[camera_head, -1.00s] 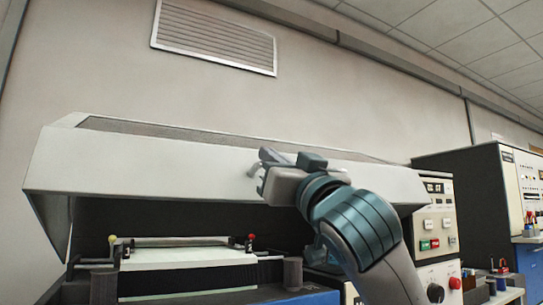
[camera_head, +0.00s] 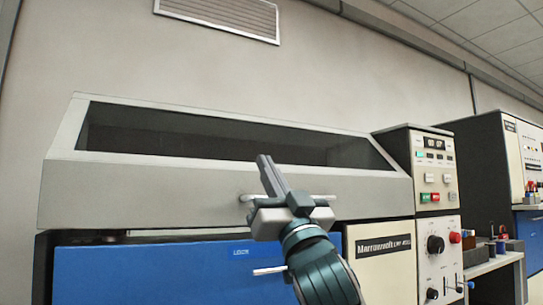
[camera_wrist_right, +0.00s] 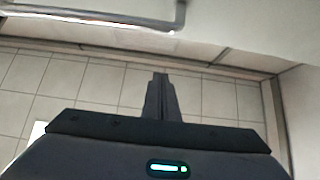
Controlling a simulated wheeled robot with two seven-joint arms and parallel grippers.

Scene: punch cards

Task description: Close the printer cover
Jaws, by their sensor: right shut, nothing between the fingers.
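The printer cover (camera_head: 130,190) is a long light-grey lid with a dark window, sitting low over the blue printer body (camera_head: 150,275) in the head view. A narrow dark gap shows under its front edge at the left. A thin bar handle (camera_head: 322,197) is on the cover's front face. My right gripper (camera_head: 266,165) is shut and empty, in front of the cover at the handle. Whether it touches the handle I cannot tell. In the right wrist view the shut fingers (camera_wrist_right: 160,85) point up, with the handle (camera_wrist_right: 90,18) beyond them. My left gripper is not in view.
A control panel (camera_head: 436,185) with buttons and knobs stands right of the cover. Farther right are another cream cabinet (camera_head: 525,165) and a bench with small items (camera_head: 485,262).

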